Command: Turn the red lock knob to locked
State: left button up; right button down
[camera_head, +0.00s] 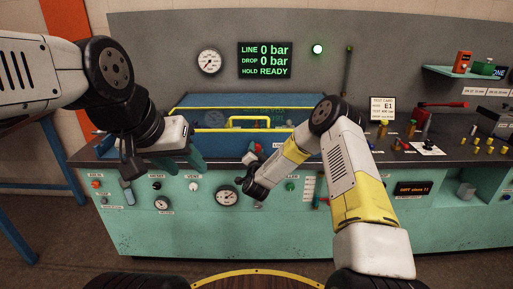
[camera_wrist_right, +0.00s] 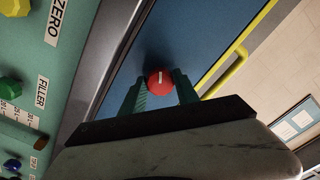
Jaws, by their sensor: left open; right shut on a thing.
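The red lock knob (camera_wrist_right: 160,82) is a round red cap with a white line on its face. It sits by the blue panel, between the two green fingers of my right gripper (camera_wrist_right: 161,92), which is shut on it. In the right wrist view the white line stands nearly upright. In the head view the knob (camera_head: 258,148) is small and partly hidden by my right gripper (camera_head: 254,153), at the front of the blue cover. My left gripper (camera_head: 195,160) is open and empty, above the bench's left front edge, apart from the knob.
The blue cover (camera_head: 185,122) has a yellow handle (camera_head: 262,121), right of the knob in the wrist view. The display (camera_head: 265,61) reads LINE 0 bar, DROP 0 bar, HOLD READY. A green lamp (camera_head: 317,49) is lit. Below are panel knobs and a gauge (camera_head: 227,197).

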jog(key=m, duration=0.6)
jog(key=shift+f, duration=0.1)
jog(key=shift+m, duration=0.3)
dwell(0.3)
jog(key=c, duration=0.9)
grip_release()
jog(key=shift+s, duration=0.1)
jog(key=s, duration=0.7)
jog(key=shift+s, duration=0.35)
